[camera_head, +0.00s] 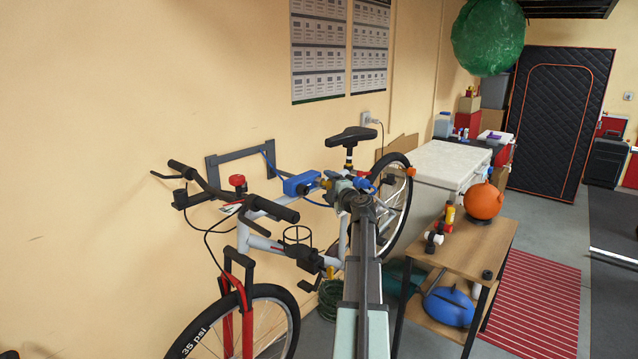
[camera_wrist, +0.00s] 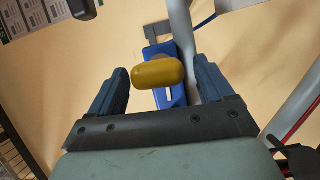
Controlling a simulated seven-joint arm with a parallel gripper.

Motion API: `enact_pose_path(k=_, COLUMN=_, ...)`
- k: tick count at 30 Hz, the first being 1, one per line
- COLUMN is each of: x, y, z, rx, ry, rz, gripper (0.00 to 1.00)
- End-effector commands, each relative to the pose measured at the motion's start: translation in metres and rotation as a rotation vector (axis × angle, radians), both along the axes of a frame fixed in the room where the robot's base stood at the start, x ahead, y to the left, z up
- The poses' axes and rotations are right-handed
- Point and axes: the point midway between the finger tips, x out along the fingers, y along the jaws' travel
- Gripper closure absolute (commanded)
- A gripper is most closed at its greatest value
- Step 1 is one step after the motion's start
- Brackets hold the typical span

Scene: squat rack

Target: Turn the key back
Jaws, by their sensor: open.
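A yellow key (camera_wrist: 158,73) with a rounded grip shows between my gripper's two fingers in the wrist view. Its grip lies crosswise in the picture, with a gap to the finger on either side. Behind it is a blue lock (camera_wrist: 173,97), fixed at the bike frame. In the head view the blue lock (camera_head: 299,185) sits at the top of the bike frame, left of my arm's end. My gripper (camera_wrist: 160,76) is open and faces the lock, its fingers on both sides of the key. The key's shaft is hidden behind the grip.
A white bike (camera_head: 266,241) stands by the wall, held near a dark wall bracket (camera_head: 240,158). Its black saddle (camera_head: 351,136) and handlebar (camera_head: 265,207) are close to my arm. A wooden table (camera_head: 470,247) with an orange ball (camera_head: 484,201) stands at right.

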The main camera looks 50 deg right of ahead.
Motion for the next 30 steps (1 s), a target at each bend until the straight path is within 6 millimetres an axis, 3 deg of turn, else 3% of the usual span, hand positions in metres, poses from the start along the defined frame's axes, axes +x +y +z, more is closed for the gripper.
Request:
enact_pose_path(k=22, x=-0.051, y=0.022, z=0.001, rx=0.001, ry=0.000, rz=-0.001, gripper=0.19)
enact_pose_path(k=30, x=-0.055, y=0.023, z=0.001, rx=0.001, ry=0.000, rz=0.000, gripper=0.19)
